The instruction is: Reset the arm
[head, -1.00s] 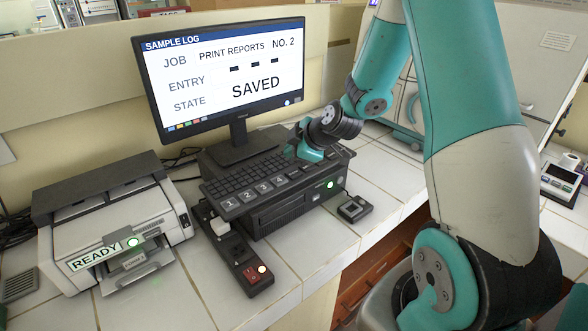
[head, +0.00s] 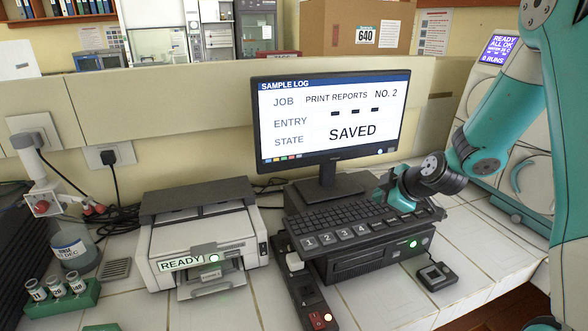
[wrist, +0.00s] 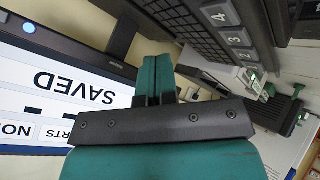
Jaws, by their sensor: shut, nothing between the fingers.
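My gripper (head: 388,196) is at the right part of the black keyboard (head: 335,217), by the monitor's lower right. In the wrist view its two teal fingers (wrist: 154,82) are together with nothing between them. The keyboard, with large keys 1 to 4, lies on a dark computer case (head: 375,258) with a green light. The wrist view shows the keyboard (wrist: 195,32) upside down. I cannot tell whether the fingertips touch the keys. My arm (head: 500,115) reaches in from the right.
The monitor (head: 330,122) reads "PRINT REPORTS NO. 2" and "SAVED". A printer (head: 205,235) marked "READY" stands left of a lit power strip (head: 305,290). A small dark box (head: 437,276) lies at right. Capped vials (head: 57,287) and a bottle (head: 72,245) stand at far left.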

